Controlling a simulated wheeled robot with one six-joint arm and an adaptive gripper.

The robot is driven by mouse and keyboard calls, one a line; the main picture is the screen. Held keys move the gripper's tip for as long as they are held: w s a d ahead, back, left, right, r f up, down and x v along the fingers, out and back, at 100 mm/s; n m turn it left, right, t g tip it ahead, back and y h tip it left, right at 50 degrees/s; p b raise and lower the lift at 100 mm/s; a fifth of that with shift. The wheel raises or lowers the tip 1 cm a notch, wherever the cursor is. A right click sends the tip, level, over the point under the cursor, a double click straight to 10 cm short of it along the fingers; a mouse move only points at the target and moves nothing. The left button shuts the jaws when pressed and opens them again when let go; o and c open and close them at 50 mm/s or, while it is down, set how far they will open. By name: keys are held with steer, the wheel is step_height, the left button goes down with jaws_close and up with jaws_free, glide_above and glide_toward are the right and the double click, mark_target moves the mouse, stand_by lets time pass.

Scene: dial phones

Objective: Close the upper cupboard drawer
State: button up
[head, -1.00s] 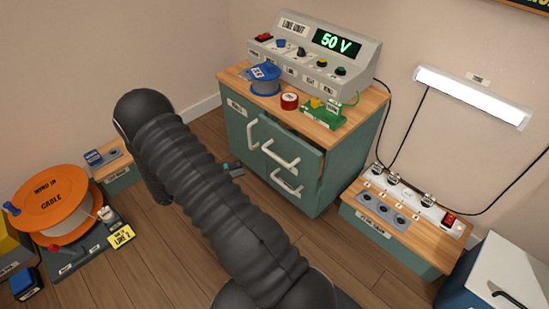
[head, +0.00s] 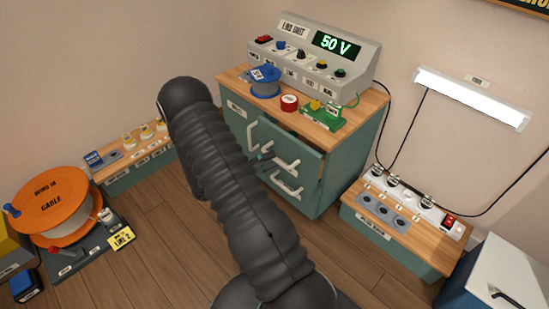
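The teal cupboard (head: 342,165) with a wooden top stands against the back wall. Its upper drawer (head: 292,144) sticks out a little from the cupboard, with a dark gap above its front. The upper drawer's white handle (head: 288,164) is partly hidden by my gripper. A second white handle (head: 287,187) shows lower down. My gripper (head: 266,156) is a small dark shape beside the upper handle, at the drawer front. Most of it is hidden behind my arm. I cannot tell whether it touches the handle or whether its fingers are open.
A 50 V unit (head: 315,50), a blue spool (head: 265,82), red tape (head: 289,102) and a green block (head: 322,114) stand on the cupboard top. A socket bench (head: 410,245) is at right. An orange cable reel (head: 50,205) is at left.

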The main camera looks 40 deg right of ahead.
steer(key=shift+x, duration=1.1)
jaws_close()
